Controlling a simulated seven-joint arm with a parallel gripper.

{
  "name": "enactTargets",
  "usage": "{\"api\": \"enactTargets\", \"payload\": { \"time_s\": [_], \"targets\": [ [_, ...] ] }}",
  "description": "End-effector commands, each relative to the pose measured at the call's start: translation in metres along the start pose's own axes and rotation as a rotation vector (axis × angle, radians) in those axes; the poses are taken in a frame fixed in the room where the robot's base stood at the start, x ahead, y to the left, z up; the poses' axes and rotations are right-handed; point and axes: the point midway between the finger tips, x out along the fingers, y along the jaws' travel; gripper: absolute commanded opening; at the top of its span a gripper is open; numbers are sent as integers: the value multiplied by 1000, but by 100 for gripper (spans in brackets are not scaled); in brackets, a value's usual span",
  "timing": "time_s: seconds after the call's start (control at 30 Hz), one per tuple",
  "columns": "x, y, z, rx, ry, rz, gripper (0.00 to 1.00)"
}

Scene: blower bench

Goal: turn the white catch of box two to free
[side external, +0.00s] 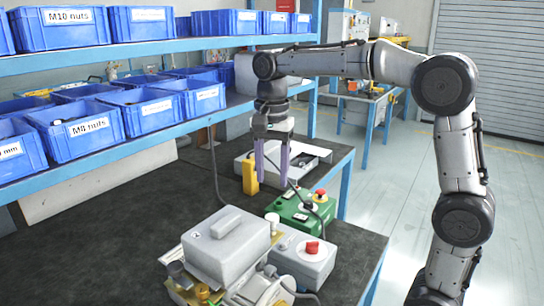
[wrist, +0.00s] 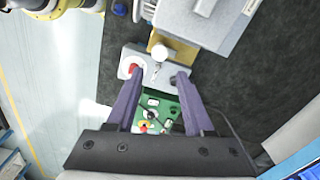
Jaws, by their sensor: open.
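My gripper (side external: 270,180) is open and empty, its two purple fingers pointing down above the bench. In the wrist view my gripper (wrist: 159,75) has its fingers spread above a green box (wrist: 154,112) and a light grey box (wrist: 145,68). In the side view the grey box (side external: 300,262) stands in front of the green box (side external: 297,213). I cannot read which is box two, nor the catch's setting.
A large grey housing (side external: 227,240) stands left of the grey box. A yellow handheld piece (side external: 250,174) stands close to my left finger, with a dark cable near it. Blue bins (side external: 75,130) fill the shelves; the bench's left is clear.

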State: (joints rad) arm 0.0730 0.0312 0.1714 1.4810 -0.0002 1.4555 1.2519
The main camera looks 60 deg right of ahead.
Motion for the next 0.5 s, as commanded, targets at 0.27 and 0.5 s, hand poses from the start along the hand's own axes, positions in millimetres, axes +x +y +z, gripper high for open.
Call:
{"api": "enactTargets", "payload": {
  "time_s": [0.27, 0.5],
  "targets": [
    [-35, 0, 0, 0, 0, -1, 52],
    [-40, 0, 0, 0, 0, 1, 52]
  ]
}}
